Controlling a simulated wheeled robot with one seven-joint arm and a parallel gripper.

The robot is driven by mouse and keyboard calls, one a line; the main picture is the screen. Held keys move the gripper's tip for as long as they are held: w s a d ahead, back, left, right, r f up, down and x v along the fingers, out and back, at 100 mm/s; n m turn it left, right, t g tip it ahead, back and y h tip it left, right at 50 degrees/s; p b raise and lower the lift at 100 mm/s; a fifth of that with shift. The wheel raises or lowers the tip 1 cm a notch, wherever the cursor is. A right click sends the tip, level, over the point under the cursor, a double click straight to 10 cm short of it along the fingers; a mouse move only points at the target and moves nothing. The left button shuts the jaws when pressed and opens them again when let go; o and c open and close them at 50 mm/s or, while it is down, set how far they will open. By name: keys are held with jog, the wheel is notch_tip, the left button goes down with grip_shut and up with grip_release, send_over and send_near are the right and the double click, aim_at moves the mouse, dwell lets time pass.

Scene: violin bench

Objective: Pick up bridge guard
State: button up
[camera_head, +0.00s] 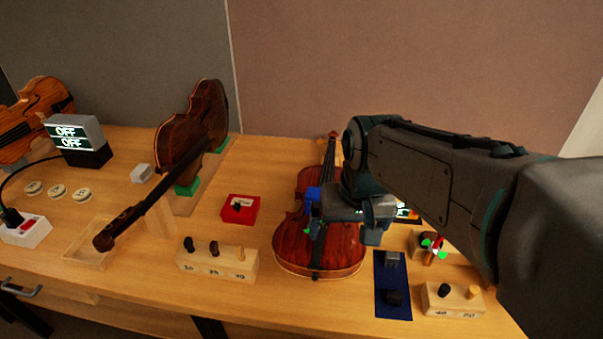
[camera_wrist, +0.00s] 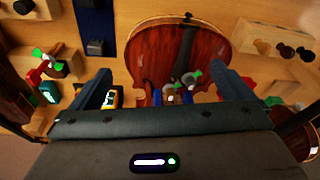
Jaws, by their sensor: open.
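A red-brown violin (camera_head: 320,258) lies flat on the bench, and it also shows in the wrist view (camera_wrist: 150,50). In the wrist view a small grey piece with green and blue parts (camera_wrist: 174,88) is on the violin between my fingers. It may be the bridge guard, but I cannot tell surely. My gripper (camera_wrist: 164,80) is open and empty above the violin, its dark blue fingers apart on either side of that piece. In the head view my arm and gripper hide much of the violin's upper body.
A blue mat (camera_head: 394,309) with dark blocks and a wooden peg block (camera_head: 452,303) lie right of the violin. A red-and-green clamp (camera_head: 434,248) stands behind them. To the left are another peg block (camera_head: 216,264), a red tray (camera_head: 253,211) and a violin in a cradle (camera_head: 190,135).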

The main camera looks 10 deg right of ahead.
jog(key=w+a+r+m+g+p, duration=0.1)
jog(key=w+r, duration=0.2)
jog(key=w, duration=0.5)
jog(key=w+r+m+g, duration=0.1)
jog(key=w+r, duration=0.2)
jog(key=w, duration=0.5)
notch_tip(320, 180, down, 8)
jog(key=shift+w+f, duration=0.1)
jog(key=shift+f, duration=0.05)
jog(key=f, duration=0.3)
jog(key=f+p, duration=0.1)
jog(key=f, duration=0.1)
jog(key=shift+d+f, duration=0.3)
jog(key=shift+s, duration=0.2)
jog(key=c, duration=1)
